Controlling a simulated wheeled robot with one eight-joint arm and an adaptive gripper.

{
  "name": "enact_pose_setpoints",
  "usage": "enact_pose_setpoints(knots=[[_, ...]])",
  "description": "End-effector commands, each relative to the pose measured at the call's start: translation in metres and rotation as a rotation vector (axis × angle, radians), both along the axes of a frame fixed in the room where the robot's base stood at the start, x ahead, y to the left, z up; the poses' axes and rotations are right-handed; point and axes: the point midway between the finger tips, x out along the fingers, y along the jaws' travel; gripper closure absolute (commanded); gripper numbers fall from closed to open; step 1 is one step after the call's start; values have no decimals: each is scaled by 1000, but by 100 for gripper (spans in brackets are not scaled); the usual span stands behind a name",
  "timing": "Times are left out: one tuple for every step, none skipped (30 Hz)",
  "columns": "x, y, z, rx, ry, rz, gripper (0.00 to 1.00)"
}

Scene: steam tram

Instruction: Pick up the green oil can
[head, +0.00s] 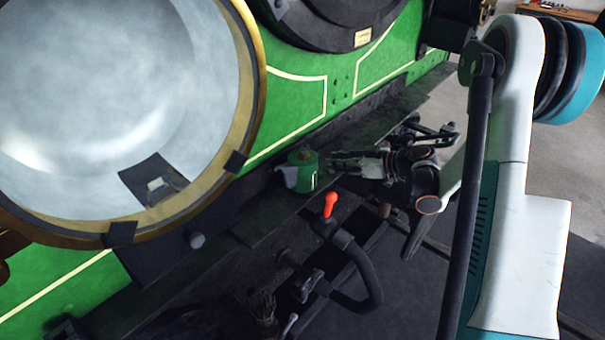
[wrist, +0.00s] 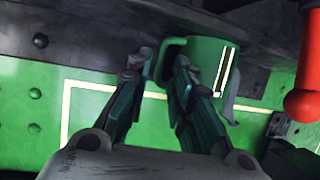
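The green oil can (head: 306,181) stands on the dark ledge along the side of the green tram in the head view. It has a grey spout and cream stripes. My gripper (head: 338,162) is just to its right, fingers pointing at it. In the wrist view the can (wrist: 208,62) is at top centre, with its handle on its left side. My gripper (wrist: 160,66) is open there, and the handle shows in the gap between the fingertips. The right finger overlaps part of the can. I cannot tell whether the fingers touch it.
A red-topped lever (head: 330,204) rises near the can; its red grip (wrist: 309,60) fills the right edge of the wrist view. A curved black pipe (head: 368,275) is in front. The green tram side (head: 298,98) and a large brass-rimmed round window (head: 254,80) lie behind.

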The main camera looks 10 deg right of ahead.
Motion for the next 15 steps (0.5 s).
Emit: enact_pose_setpoints(knots=[[2,3,-2,0,0,2,79],[4,6,-3,0,0,3,79],[6,9,-5,1,1,3,79],[8,12,-6,0,0,3,79],[11,16,-8,0,0,3,79],[15,21,-10,0,0,3,79],[17,24,-12,0,0,4,79],[20,27,-13,0,0,4,79],[24,31,-15,0,0,3,79],[26,33,-16,0,0,3,79],[27,35,-17,0,0,2,79],[29,36,-17,1,1,2,79],[29,36,-17,0,0,1,79],[30,36,-17,1,1,1,79],[29,36,-16,1,1,1,79]])
